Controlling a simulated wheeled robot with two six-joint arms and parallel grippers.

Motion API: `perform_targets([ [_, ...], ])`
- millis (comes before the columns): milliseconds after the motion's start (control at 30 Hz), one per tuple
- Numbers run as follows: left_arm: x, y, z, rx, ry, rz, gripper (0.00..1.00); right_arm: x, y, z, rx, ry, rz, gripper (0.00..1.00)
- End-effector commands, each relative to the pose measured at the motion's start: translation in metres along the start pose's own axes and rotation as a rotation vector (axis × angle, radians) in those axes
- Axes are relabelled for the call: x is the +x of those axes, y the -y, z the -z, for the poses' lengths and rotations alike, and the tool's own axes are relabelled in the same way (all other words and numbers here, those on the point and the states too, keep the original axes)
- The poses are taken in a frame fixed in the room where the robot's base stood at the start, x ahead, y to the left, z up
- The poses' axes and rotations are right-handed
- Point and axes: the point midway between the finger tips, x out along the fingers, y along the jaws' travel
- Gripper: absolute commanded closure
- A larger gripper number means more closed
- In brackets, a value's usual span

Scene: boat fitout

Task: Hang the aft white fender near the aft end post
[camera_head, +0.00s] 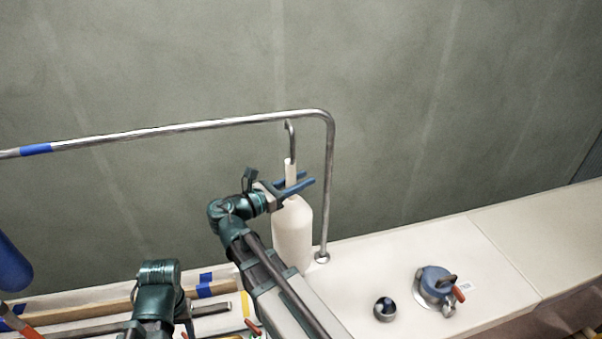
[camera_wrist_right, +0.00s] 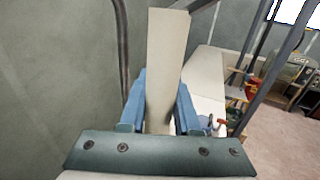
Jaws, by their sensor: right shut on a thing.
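The white fender (camera_head: 293,232) hangs upright from my right gripper (camera_head: 302,187), whose blue fingers are shut on its narrow neck. The neck also shows between the fingers in the right wrist view (camera_wrist_right: 165,65). A metal hook (camera_head: 291,138) rises from the neck, its bent top at the height of the top rail (camera_head: 220,123); I cannot tell whether it touches the rail. The aft end post (camera_head: 329,190) stands just right of the fender. Part of my left arm shows at the bottom, but its fingers are not visible.
Blue tape (camera_head: 37,148) marks the rail at the left. A blue fender (camera_head: 12,265) is at the left edge. A blue-topped fitting (camera_head: 437,285) and a small round fitting (camera_head: 384,309) sit on the white deck (camera_head: 400,252). Poles (camera_head: 110,308) lie at lower left.

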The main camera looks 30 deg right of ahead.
Motion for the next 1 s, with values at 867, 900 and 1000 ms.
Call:
perform_targets([
  [867,0.0,0.0,0.0,0.0,0.0,0.0,0.5,0.014,-0.033,0.0,0.0,0.002,0.002,1.0],
  [900,0.0,0.0,0.0,0.0,0.0,0.0,0.5,0.015,-0.036,0.0,0.0,0.002,0.002,1.0],
  [1000,0.0,0.0,0.0,0.0,0.0,0.0,0.5,0.018,-0.043,0.0,0.0,0.002,0.002,1.0],
])
